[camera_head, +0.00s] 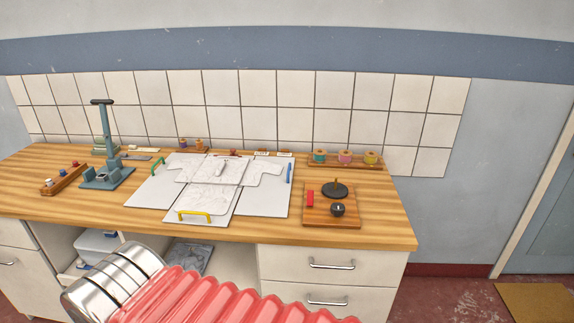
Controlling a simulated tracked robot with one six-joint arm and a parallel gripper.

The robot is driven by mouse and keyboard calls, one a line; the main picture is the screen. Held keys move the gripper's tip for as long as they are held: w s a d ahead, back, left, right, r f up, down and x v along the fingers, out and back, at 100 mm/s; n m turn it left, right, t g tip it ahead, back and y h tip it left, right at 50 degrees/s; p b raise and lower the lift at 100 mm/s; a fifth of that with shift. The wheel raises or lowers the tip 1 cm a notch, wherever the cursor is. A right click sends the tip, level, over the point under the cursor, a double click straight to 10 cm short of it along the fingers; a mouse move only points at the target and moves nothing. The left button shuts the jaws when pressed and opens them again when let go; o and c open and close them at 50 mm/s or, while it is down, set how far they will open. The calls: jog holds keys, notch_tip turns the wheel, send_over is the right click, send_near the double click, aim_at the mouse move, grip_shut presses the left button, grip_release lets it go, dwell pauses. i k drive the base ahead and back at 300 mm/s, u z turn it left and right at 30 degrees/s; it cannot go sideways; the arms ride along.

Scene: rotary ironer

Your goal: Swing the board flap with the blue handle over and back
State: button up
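A white folding board lies on the wooden worktop, with a light shirt (213,171) spread flat over it. The right board flap (268,200) lies flat and has the blue handle (289,173) at its right edge. The left flap (147,191) has a green handle (157,170), and the front flap (206,221) has a yellow handle (194,214). The shirt partly covers the flaps. My red ribbed arm with silver bands crosses the bottom of the view, well in front of the board. My gripper's fingers do not show.
A wooden board (318,218) with black round parts and a red block stands right of the flap. A blue-grey upright press (104,150) stands at the left. A rack of coloured spools (345,164) is at the back right. The worktop's front edge is clear.

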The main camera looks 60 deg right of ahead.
aim_at(271, 199)
jog(key=i, duration=0.35)
jog(key=z, duration=2.5)
jog(key=i, duration=0.6)
jog(key=u, duration=0.4)
